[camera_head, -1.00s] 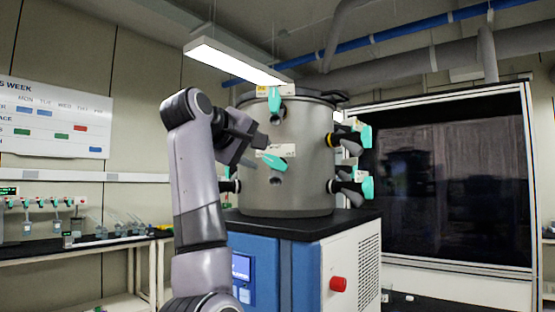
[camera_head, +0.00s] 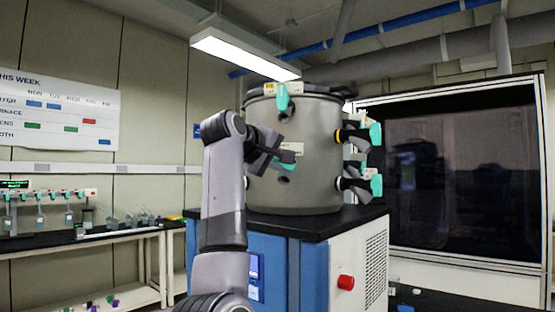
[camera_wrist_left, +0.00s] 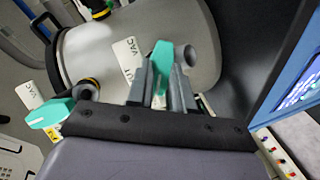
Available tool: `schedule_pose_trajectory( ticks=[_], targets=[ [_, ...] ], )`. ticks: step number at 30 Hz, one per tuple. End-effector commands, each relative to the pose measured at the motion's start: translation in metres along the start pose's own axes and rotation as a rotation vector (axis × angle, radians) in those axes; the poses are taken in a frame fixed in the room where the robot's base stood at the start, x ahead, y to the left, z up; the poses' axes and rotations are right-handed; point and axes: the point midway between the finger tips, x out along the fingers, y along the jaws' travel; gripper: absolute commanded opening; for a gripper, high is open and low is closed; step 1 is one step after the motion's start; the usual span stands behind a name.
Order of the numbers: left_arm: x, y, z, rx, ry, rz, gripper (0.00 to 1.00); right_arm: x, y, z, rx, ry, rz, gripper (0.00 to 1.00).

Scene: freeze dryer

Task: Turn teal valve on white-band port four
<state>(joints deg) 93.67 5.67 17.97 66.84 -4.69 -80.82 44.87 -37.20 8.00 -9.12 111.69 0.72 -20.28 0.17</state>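A grey cylindrical chamber (camera_head: 318,175) carries several teal valves. The front teal valve (camera_head: 287,155) is partly hidden by my left gripper (camera_head: 284,158) in the head view. In the left wrist view this teal valve (camera_wrist_left: 161,56) stands between the two grey fingers of my left gripper (camera_wrist_left: 160,75). The fingers are apart, one on each side of its handle; whether they touch it I cannot tell. A white label (camera_wrist_left: 127,55) marked VAC is beside it. No white band can be made out at this port. My right gripper is not in view.
Other teal valves sit at the chamber's top (camera_head: 283,98) and right side (camera_head: 375,134), some with yellow or white bands. The chamber stands on a black top over a blue and white cabinet with a red knob (camera_head: 346,282). A dark-windowed enclosure (camera_head: 460,180) is at right.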

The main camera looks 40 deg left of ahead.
Motion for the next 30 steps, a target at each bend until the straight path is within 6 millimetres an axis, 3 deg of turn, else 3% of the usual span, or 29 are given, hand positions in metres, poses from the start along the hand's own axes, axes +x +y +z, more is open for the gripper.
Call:
schedule_pose_trajectory(
  ticks=[13, 30],
  targets=[
    [-0.0002, 0.0007, -0.0006, 0.093, 0.002, -0.041, 0.00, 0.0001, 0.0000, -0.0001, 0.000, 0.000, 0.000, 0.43],
    [-0.0001, 0.0054, 0.0004, 0.558, 0.002, -0.234, 0.00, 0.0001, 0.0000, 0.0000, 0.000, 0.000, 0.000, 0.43]
  ],
)
